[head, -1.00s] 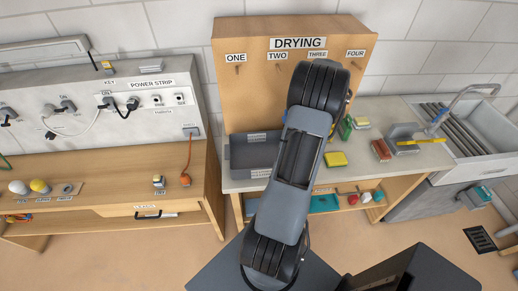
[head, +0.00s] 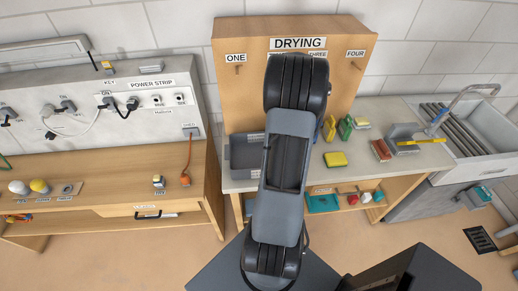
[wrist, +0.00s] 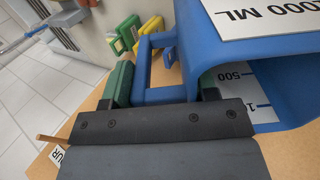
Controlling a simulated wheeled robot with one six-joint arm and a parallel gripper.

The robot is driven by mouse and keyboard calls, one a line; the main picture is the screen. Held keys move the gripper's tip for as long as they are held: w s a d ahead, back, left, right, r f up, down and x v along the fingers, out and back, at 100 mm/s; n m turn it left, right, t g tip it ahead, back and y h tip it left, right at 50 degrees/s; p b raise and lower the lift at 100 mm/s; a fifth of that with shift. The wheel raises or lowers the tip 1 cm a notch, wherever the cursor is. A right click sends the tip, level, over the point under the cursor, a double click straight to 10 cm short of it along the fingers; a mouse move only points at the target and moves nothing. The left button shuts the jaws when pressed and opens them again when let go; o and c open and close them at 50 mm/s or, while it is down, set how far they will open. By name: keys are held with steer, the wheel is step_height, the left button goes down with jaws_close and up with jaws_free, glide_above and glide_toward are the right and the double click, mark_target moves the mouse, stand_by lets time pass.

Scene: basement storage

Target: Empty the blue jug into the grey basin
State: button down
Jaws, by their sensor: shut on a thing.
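The blue jug (wrist: 245,60) fills the right of the wrist view, with a "1000 ML" label outside and a scale showing inside. My gripper (wrist: 160,93) is shut on the jug's blue handle, which sits between its green fingertips. In the head view my arm hides both gripper and jug. The grey basin (head: 243,155) stands on the counter at the left of my arm, partly hidden by it. I cannot tell what the basin or the jug holds.
The wooden DRYING board (head: 345,85) with pegs stands behind the counter; its peg (wrist: 47,138) shows in the wrist view. Green (head: 345,128) and yellow (head: 329,128) items, a yellow sponge (head: 335,159) and a red-brown block (head: 381,150) stand right. The sink (head: 470,125) is farther right.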

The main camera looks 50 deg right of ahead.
steer(key=shift+w+a+r+g+h, duration=0.4)
steer(key=shift+w+a+g+h, duration=0.2)
steer(key=shift+w+a+h, duration=0.15)
steer(key=shift+w+a+r+g+h+b, duration=0.2)
steer(key=shift+w+a+g+h+b, duration=0.35)
steer(key=shift+b, duration=0.4)
steer(key=shift+w+a+r+g+h+b, duration=0.15)
steer(key=shift+w+a+g+h+b, duration=0.15)
steer(key=shift+a+g+h+b, duration=0.5)
stand_by(3.8)
steer(key=shift+w+a+f+h+b, duration=0.1)
steer(key=shift+w+f+h+b, duration=0.25)
steer(key=shift+b, duration=0.35)
stand_by(1.0)
